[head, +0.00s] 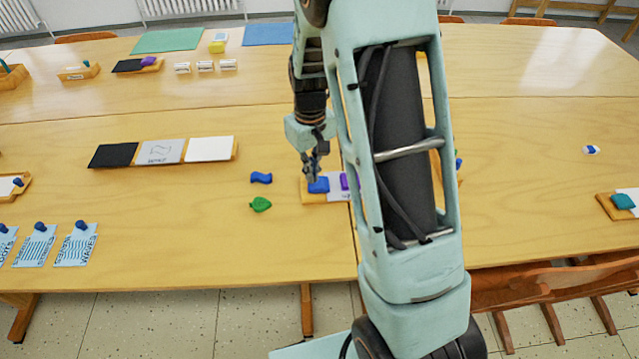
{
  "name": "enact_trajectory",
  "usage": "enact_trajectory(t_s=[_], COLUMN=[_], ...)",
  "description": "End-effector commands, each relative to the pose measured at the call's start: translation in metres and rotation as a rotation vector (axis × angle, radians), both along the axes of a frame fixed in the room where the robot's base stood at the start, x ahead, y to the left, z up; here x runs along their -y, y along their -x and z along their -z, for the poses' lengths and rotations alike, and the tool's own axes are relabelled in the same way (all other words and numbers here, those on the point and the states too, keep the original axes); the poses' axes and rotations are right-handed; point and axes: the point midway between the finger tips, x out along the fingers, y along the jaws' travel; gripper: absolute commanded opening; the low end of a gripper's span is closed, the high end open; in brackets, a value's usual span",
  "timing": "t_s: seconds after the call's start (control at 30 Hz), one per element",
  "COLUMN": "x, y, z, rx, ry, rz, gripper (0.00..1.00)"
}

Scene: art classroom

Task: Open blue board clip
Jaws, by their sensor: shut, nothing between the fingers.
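A blue clip (319,185) sits on the left end of a small wooden board (311,198) near the middle of the table. My gripper (312,178) points down right at the blue clip, its fingertips shut and seeming to touch it or hover just above. The fingers cover part of the clip's top edge, so I cannot tell whether its jaw is open. A purple piece (344,182) lies just right of it on the same board, whose right part is hidden behind my arm.
A loose blue piece (261,178) and a green leaf-shaped piece (260,204) lie left of the board. A tray with black, grey and white cards (209,148) is farther left. A teal clip (622,201) sits on a board at far right.

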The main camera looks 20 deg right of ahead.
Motion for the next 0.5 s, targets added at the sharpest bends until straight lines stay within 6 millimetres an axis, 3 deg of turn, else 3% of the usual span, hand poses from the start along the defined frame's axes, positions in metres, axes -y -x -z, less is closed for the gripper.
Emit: enact_trajectory(t_s=[0.5], x=[0.0002], y=[0.0002], z=[0.0087], rx=[0.000], ry=[0.000], rz=[0.000], gripper=[0.00])
